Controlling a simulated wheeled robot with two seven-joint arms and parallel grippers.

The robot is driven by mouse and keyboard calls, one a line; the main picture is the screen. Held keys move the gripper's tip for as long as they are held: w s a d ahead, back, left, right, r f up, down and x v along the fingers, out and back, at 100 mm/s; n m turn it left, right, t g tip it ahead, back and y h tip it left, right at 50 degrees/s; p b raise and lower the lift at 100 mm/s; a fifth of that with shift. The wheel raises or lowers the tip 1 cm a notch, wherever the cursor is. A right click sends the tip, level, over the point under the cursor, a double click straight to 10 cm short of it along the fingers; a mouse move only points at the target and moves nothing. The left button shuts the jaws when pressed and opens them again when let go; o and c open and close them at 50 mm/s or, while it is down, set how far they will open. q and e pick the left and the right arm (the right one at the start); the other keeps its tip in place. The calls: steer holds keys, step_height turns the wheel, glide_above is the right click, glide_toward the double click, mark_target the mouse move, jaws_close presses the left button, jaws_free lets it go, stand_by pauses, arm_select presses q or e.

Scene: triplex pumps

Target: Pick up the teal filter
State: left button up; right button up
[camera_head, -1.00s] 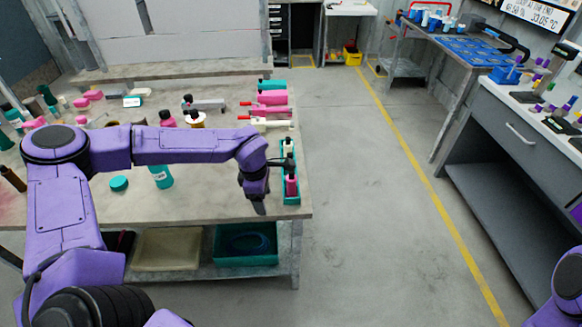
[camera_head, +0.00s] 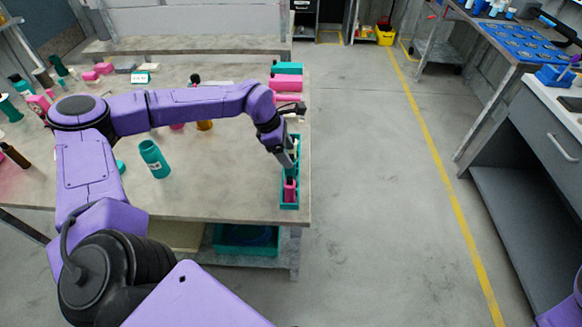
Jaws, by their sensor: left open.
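Several teal things are on the grey table (camera_head: 215,185), and I cannot tell for certain which is the filter. A teal block (camera_head: 287,69) lies at the far right of the table. My left gripper (camera_head: 289,170) points down over the narrow teal tray (camera_head: 289,205) at the table's right edge. It is open, close to a pink bottle (camera_head: 290,190) in that tray. Contact there is too small to tell. My right gripper is out of view.
Pink pieces (camera_head: 286,82) lie beyond the tray. Dark, teal and pink items crowd the table's left side. A lower shelf holds a teal bin (camera_head: 246,240). The floor (camera_head: 365,190) to the right is clear up to a grey workbench (camera_head: 548,130).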

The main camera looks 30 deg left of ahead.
arm_select(q)
steer(key=p+x, duration=0.1)
steer(key=x, duration=0.3)
steer(key=shift+w+f+p, duration=0.15)
steer(key=shift+f+p, duration=0.15)
steer(key=shift+p, duration=0.1)
steer(key=shift+d+f, duration=0.15)
steer(key=shift+f, duration=0.15)
steer(key=c, duration=1.1)
steer(key=shift+o, duration=0.2)
steer(key=shift+r, duration=0.1)
